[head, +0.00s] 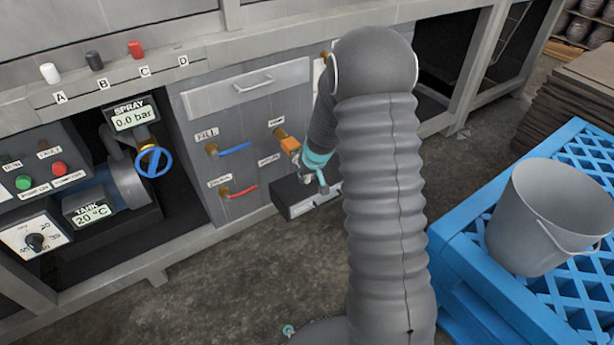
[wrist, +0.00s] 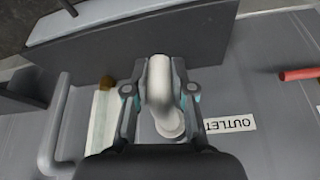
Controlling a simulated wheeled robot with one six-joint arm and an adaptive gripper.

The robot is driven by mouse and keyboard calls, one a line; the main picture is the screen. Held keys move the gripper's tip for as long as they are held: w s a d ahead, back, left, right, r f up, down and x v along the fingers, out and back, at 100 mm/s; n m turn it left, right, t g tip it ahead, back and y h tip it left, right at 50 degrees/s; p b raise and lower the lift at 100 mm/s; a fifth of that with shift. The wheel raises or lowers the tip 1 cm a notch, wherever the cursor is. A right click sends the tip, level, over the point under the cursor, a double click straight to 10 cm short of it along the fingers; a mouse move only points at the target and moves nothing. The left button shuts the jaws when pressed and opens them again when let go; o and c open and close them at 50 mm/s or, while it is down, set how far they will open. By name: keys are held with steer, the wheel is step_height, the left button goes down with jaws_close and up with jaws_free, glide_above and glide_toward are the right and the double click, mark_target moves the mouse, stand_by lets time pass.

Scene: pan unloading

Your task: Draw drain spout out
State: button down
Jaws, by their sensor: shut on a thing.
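The drain spout (wrist: 160,85) is a pale grey bent pipe in the wrist view, coming out of the grey panel beside the OUTLET label (wrist: 230,124). My gripper (wrist: 160,92) is shut on it, one finger on each side of the pipe. In the head view my gripper (head: 318,180) is low at the panel front, right of the drain valve's red lever (head: 242,191). The spout is mostly hidden there by my gripper. How far it stands out from the panel I cannot tell.
A dark box (head: 298,208) lies close below my gripper. A blue lever (head: 235,149) and an orange block (head: 289,145) stick out from the panel nearby. A grey bucket (head: 540,225) stands on a blue pallet (head: 465,262) at the right. Floor between is clear.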

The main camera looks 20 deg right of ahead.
steer(key=shift+s+d+f+b, duration=0.15)
steer(key=shift+s+d+b, duration=0.05)
steer(key=shift+s+b, duration=0.55)
stand_by(0.5)
steer(key=shift+s+d+f+b, duration=0.1)
steer(key=shift+s+d+b, duration=0.15)
steer(key=shift+s, duration=0.45)
steer(key=shift+s+d+f+b, duration=0.1)
steer(key=shift+s+d, duration=0.1)
steer(key=shift+s, duration=0.55)
steer(key=shift+s+d+b, duration=0.2)
steer(key=shift+s+d, duration=0.05)
steer(key=shift+s, duration=0.45)
steer(key=shift+r, duration=0.1)
step_height(320, 180, up, 7)
steer(key=p, duration=0.5)
